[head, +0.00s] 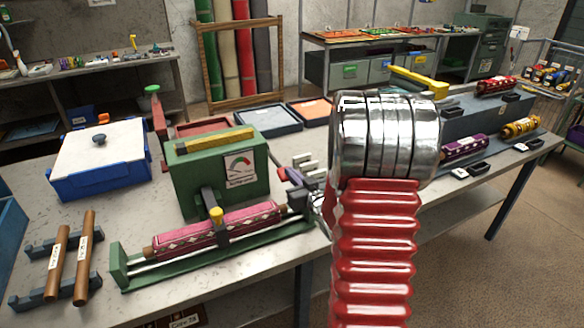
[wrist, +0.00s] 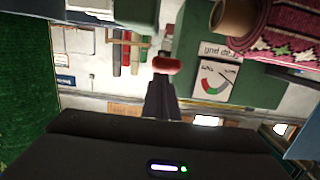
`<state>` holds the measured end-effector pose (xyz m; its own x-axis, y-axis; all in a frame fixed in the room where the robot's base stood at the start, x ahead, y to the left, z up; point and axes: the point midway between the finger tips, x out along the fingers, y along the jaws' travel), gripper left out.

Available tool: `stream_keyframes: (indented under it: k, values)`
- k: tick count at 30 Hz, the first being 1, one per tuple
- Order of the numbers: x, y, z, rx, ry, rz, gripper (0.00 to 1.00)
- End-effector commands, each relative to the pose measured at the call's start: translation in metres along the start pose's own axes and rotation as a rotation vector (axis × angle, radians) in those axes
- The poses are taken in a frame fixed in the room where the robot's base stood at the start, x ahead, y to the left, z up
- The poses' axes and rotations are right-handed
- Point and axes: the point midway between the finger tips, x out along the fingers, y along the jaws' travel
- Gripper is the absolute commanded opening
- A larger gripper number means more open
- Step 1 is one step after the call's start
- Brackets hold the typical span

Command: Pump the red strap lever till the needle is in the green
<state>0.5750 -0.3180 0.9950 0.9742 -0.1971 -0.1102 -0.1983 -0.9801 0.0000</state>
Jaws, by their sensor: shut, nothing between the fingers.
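The green machine (head: 178,187) stands on the workbench with a white gauge card (head: 240,172) on its front; the gauge also shows upside down in the wrist view (wrist: 216,82). The needle is too small to read against the green. A rounded red grip (wrist: 166,64), which looks like the strap lever's end, lies right at my fingertips in the wrist view. My gripper (wrist: 162,84) is shut and empty, its dark fingers pointing at the red grip. Whether they touch it I cannot tell. In the head view my arm hides part of this area.
A pink patterned roll (head: 235,222) lies in the green cradle before the machine. A blue box with a white lid (head: 100,145) and two brown rods (head: 58,255) are at left. Blue and orange trays (head: 265,122) lie behind. Purple and yellow rolls (head: 463,146) are at right.

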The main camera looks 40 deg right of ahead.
Motion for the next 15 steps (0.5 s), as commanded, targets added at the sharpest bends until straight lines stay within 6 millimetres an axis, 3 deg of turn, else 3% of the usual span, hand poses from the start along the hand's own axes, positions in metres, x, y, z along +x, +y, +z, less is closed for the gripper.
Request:
stream_keyframes:
  k: [6,15]
  values:
    - [0.003,-0.006,0.028,0.001,-0.005,-0.010,0.00]
    - [0.005,-0.009,0.048,0.001,-0.014,-0.014,0.00]
